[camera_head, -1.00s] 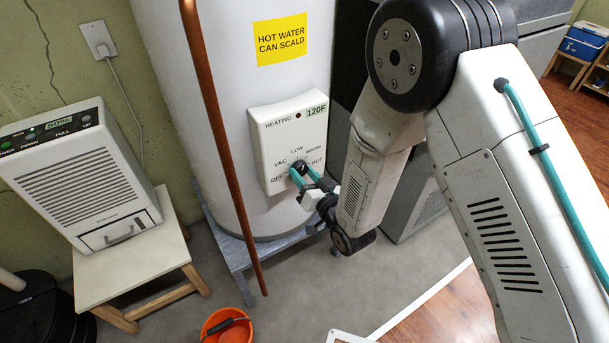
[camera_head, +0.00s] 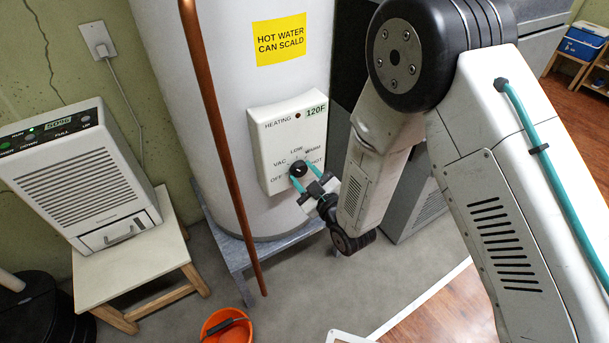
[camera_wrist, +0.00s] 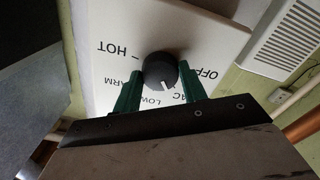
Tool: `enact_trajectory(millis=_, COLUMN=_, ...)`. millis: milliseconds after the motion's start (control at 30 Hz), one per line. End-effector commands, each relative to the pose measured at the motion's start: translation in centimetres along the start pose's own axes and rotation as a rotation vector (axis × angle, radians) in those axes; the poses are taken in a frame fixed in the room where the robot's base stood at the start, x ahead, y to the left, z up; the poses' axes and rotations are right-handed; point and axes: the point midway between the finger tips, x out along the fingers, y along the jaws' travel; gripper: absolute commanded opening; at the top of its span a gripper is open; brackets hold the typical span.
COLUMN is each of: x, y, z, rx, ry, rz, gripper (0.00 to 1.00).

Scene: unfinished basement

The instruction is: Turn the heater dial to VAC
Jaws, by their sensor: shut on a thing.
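The heater dial (camera_head: 298,169) is a round black knob on the white control box (camera_head: 262,150) of the water heater. Labels OFF, VAC, LOW, WARM and HOT run around it. My gripper (camera_head: 305,176) is shut on the dial, with one green finger on each side. In the wrist view, the dial (camera_wrist: 160,70) sits between the fingertips (camera_wrist: 160,80). Its white pointer mark points down and slightly right there, between the LOW and VAC labels. A finger partly covers the VAC label.
A copper pipe (camera_head: 217,150) runs down left of the control box. A white dehumidifier (camera_head: 85,180) stands on a wooden stool (camera_head: 140,265) at left. An orange bucket (camera_head: 228,325) is on the floor in front. A grey metal stand supports the heater.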

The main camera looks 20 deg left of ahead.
Motion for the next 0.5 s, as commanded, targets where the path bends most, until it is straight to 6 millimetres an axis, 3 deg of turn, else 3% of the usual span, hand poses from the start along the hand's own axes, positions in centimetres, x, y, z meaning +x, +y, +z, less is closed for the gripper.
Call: enact_trajectory(millis=500, x=-0.07, y=-0.05, z=0.05, rx=-0.188, ry=-0.002, rz=-0.002, gripper=0.19)
